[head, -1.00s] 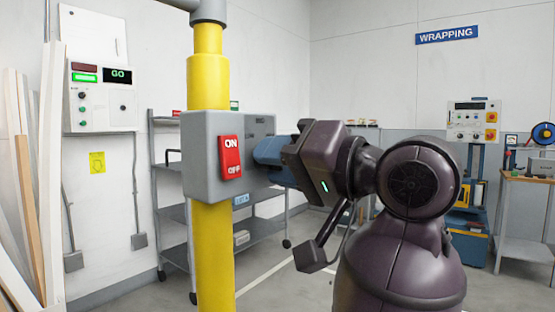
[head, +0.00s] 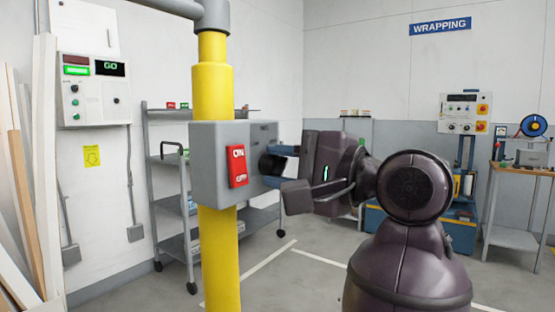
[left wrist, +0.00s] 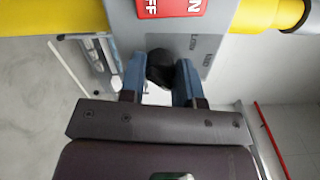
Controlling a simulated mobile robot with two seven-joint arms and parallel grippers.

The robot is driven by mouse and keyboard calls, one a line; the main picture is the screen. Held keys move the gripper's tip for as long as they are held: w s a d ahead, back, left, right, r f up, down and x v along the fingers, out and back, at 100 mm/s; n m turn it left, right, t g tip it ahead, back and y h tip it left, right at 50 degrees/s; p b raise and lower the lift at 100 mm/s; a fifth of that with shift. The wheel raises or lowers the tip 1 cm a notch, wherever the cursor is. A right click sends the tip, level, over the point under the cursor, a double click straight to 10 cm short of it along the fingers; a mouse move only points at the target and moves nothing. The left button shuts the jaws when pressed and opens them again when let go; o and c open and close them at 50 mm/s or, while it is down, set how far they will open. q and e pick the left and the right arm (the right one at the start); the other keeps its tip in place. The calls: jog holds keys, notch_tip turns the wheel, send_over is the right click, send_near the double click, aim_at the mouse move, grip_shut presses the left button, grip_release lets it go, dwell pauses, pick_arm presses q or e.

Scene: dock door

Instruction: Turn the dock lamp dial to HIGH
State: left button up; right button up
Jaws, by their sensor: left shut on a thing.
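The dial is a black round knob (head: 271,164) on the right-hand side face of a grey box (head: 208,165) on a yellow post. It also shows in the left wrist view (left wrist: 160,68), between two blue fingers. My left gripper (head: 280,167) is shut on this knob, one finger on either side. Small dark lettering shows on the face beside the knob in the left wrist view, too small to read surely. The knob's pointer cannot be made out. My right gripper is in neither view.
A red ON/OFF rocker switch (head: 238,166) sits on the box's front face, close to the gripper. The yellow post (head: 219,262) stands below the box. A grey shelf cart (head: 180,244) is behind it. Open floor lies right of the post.

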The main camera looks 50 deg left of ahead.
pick_arm(q)
jog(key=shift+r+m, duration=0.1)
jog(key=shift+m, duration=0.6)
jog(key=shift+m+p, duration=0.3)
jog(key=shift+m, duration=0.1)
jog(key=o, duration=0.9)
jog(key=shift+d, duration=0.1)
jog(key=v, duration=1)
jog(key=shift+d, duration=0.35)
